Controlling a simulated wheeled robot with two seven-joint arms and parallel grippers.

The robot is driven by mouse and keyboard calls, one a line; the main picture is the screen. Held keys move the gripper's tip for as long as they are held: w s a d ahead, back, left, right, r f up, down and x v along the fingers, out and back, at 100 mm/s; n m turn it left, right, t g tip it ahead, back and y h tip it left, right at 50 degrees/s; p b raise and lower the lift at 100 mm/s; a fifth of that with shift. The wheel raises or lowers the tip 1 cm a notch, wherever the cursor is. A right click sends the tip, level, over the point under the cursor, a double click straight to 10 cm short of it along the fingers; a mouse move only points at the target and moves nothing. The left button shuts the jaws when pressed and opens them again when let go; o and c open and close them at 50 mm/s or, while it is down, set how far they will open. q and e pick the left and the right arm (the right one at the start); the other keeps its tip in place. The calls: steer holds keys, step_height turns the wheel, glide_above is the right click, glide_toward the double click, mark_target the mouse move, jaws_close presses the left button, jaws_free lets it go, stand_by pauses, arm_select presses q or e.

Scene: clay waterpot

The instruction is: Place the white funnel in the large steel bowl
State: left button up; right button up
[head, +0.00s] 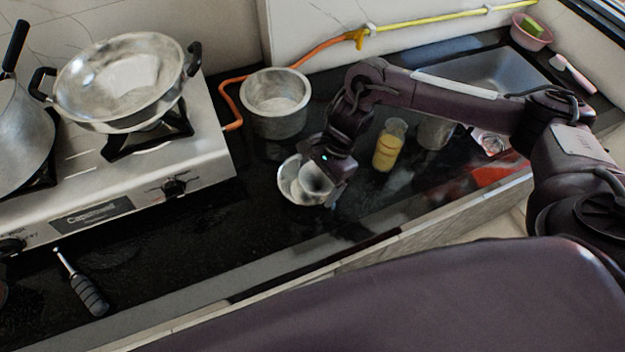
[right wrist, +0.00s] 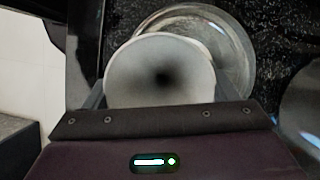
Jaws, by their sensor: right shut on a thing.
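The white funnel (head: 315,179) is held in my right gripper (head: 331,169), which is shut on it. In the right wrist view the funnel (right wrist: 150,68) shows its round, wide mouth with a dark hole in the middle, between the two fingers. A round, shiny steel bowl (head: 287,180) stands on the black counter under and beside the funnel. Its rim also shows behind the funnel in the right wrist view (right wrist: 240,48). The funnel overlaps the bowl in both views; I cannot tell whether they touch. The funnel's lower part is hidden. My left gripper is out of view.
A deep metal pot (head: 275,118) stands behind the bowl. A glass of yellow liquid (head: 389,147) stands to the right, near my right arm. A gas stove (head: 150,178) bears a two-handled wok (head: 120,80) at left.

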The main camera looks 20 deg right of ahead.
steer(key=shift+f+b, duration=0.3)
steer(key=shift+b, duration=0.1)
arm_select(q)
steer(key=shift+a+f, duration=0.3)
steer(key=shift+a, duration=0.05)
arm_select(e)
steer(key=o, duration=1)
steer(key=shift+r, duration=0.1)
steer(key=shift+r+p, duration=0.25)
steer(key=shift+p, duration=0.15)
steer(key=b+v, duration=0.1)
steer(key=v, duration=0.4)
steer(key=shift+w+d+r+b, duration=0.15)
steer(key=shift+d+r+b, duration=0.1)
steer(key=shift+r+b, duration=0.1)
steer(key=v, duration=0.5)
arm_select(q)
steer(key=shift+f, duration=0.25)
arm_select(e)
steer(key=shift+d+r, duration=0.15)
steer(key=shift+r, duration=0.4)
